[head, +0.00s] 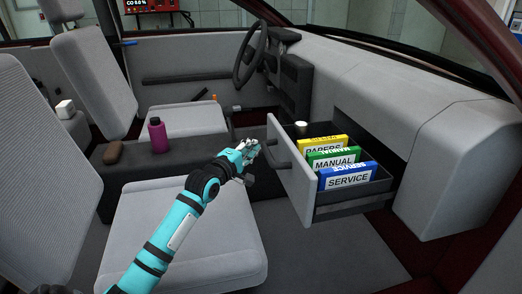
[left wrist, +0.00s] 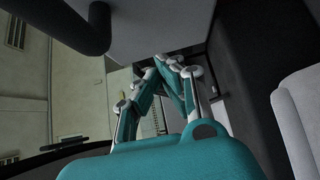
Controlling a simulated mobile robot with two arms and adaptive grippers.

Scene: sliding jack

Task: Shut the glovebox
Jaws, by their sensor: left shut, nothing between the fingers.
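The glovebox (head: 291,172) is a grey-fronted drawer that stands pulled out of the dashboard on the right in the head view. Its dark handle (head: 279,150) is on the front panel. Inside stand a yellow PAPERS box (head: 323,148), a green MANUAL box (head: 335,160), a blue SERVICE box (head: 348,177) and a small white item (head: 301,127). My left gripper (head: 255,146) is shut and empty, just left of the front panel near the handle. In the left wrist view the closed fingers (left wrist: 170,65) show below the panel and dark handle (left wrist: 92,25). My right gripper is not in view.
The grey dashboard (head: 425,120) surrounds the opening. A steering wheel (head: 250,55) is beyond. Behind my arm are a centre console with a magenta bottle (head: 158,136) and a brown object (head: 113,153). The front seat (head: 180,225) lies below my arm.

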